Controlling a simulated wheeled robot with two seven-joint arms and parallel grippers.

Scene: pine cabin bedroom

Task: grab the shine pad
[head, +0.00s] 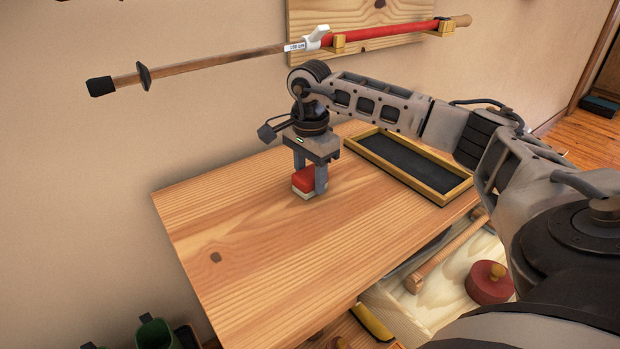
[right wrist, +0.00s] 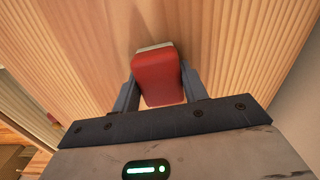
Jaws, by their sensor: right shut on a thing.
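The shine pad (head: 304,181) is a small block with a red top and a pale underside, at the back of the wooden table top in the head view. My right gripper (head: 310,188) points down over it with a finger on either side, shut on the pad. The right wrist view shows the red pad (right wrist: 158,78) between the two fingers of my right gripper (right wrist: 160,92). The pad is at or very near the wood; I cannot tell whether it touches. My left gripper is not in view.
A black tray with a wooden rim (head: 456,191) lies right of the pad. An open drawer (head: 405,310) below holds a red round object (head: 490,282) and a wooden rod (head: 446,256). The table's front left is clear.

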